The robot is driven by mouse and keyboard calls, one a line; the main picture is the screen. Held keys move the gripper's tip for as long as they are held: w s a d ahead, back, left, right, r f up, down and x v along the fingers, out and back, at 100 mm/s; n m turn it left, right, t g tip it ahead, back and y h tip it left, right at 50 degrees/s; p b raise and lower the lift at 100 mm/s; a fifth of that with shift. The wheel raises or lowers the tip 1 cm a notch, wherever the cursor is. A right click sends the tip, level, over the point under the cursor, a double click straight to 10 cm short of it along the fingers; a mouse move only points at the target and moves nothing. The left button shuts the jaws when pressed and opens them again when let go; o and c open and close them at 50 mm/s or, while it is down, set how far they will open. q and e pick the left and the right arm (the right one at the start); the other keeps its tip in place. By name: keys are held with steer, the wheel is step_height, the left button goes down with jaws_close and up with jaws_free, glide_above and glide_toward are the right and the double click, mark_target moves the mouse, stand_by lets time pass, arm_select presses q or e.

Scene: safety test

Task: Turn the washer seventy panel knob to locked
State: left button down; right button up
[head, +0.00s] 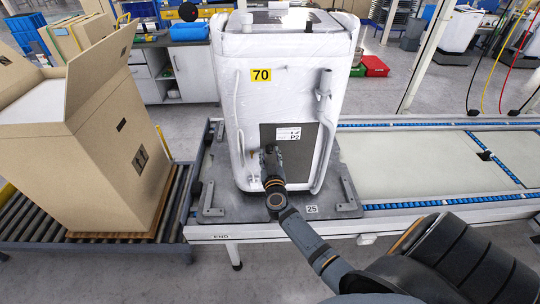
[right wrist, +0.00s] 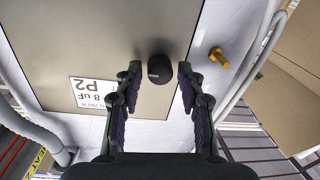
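The white wrapped washer (head: 290,60) with the yellow 70 label (head: 261,75) stands upright on a grey pallet. Its grey-brown panel (head: 307,158), marked P2, faces me. My right gripper (head: 269,153) is at the panel's lower left and hides the knob in the head view. In the right wrist view the black round knob (right wrist: 160,68) sits on the panel (right wrist: 90,40) between the tips of my right gripper (right wrist: 159,76). The fingers are open, with a visible gap on each side of the knob. My left gripper is not in view.
A brass fitting (right wrist: 219,57) sticks out beside the panel, close to one finger. Grey hoses (head: 325,125) run down the washer's sides. A large open carton (head: 95,135) stands on rollers at left. The conveyor (head: 420,165) to the right is clear.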

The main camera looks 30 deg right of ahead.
jaws_close()
steer(key=m+p, duration=0.1)
steer(key=m, duration=0.7)
steer(key=shift+m+h, duration=0.3)
steer(key=m, duration=0.4)
steer(key=shift+f+m, duration=0.15)
steer(key=shift+m, duration=0.25)
steer(key=m, duration=0.5)
steer(key=shift+a+h+b, duration=0.1)
steer(key=shift+h+b, duration=0.2)
steer(key=shift+b, duration=0.1)
steer(key=shift+m, duration=0.3)
